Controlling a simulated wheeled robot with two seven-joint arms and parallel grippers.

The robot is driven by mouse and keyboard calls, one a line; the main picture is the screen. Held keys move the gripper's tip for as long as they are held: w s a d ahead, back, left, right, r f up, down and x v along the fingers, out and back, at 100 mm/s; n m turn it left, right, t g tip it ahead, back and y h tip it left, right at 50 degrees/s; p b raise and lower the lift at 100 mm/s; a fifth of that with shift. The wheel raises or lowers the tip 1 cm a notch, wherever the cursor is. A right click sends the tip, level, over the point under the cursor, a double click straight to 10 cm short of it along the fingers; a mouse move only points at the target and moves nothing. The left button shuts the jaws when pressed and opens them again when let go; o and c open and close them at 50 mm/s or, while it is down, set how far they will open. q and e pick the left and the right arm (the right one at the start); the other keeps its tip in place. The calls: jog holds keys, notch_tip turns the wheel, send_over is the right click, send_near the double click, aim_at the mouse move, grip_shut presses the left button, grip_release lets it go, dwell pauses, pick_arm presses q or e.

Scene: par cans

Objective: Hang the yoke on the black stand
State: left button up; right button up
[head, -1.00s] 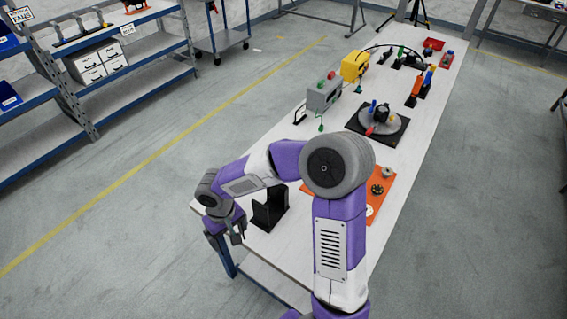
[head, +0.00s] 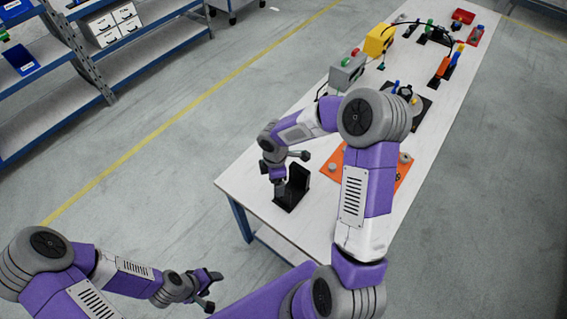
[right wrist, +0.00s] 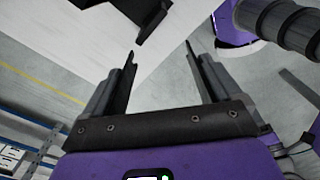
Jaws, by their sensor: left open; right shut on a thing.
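The black stand (head: 297,181) is upright on a dark base at the near left end of the white table. My right gripper (head: 280,186) is right beside the stand, on its left, with fingers pointing down. A grey bar with a rounded end (head: 299,155) shows by the right wrist; I cannot tell whether it is the yoke. In the right wrist view my right gripper's fingers (right wrist: 165,75) stand apart, and what they hold cannot be made out. A dark piece, apparently the stand (right wrist: 150,18), shows above them. My left gripper (head: 211,290) is open and empty, off the table.
The white table (head: 250,180) runs away to the upper right. An orange mat (head: 405,170) with small parts lies behind my right arm. A grey box (head: 346,72), a yellow box (head: 379,40) and cables stand further back. Shelves (head: 75,60) are at the far left.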

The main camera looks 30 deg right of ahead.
pick_arm(q)
notch_tip(320, 180, up, 5)
jog(key=p, duration=0.4)
pick_arm(e)
jog(key=d+n+b, duration=0.1)
jog(key=n, duration=0.1)
jog(key=d+f+n+b, duration=0.1)
jog(key=n, duration=0.2)
jog(key=d+f+n+b, duration=0.1)
jog(key=n, duration=0.1)
jog(key=shift+f, duration=0.1)
notch_tip(320, 180, down, 12)
jog(key=b, duration=0.9)
jog(key=shift+w, duration=0.1)
pick_arm(q)
notch_tip(320, 180, down, 12)
jog(key=shift+f, duration=0.1)
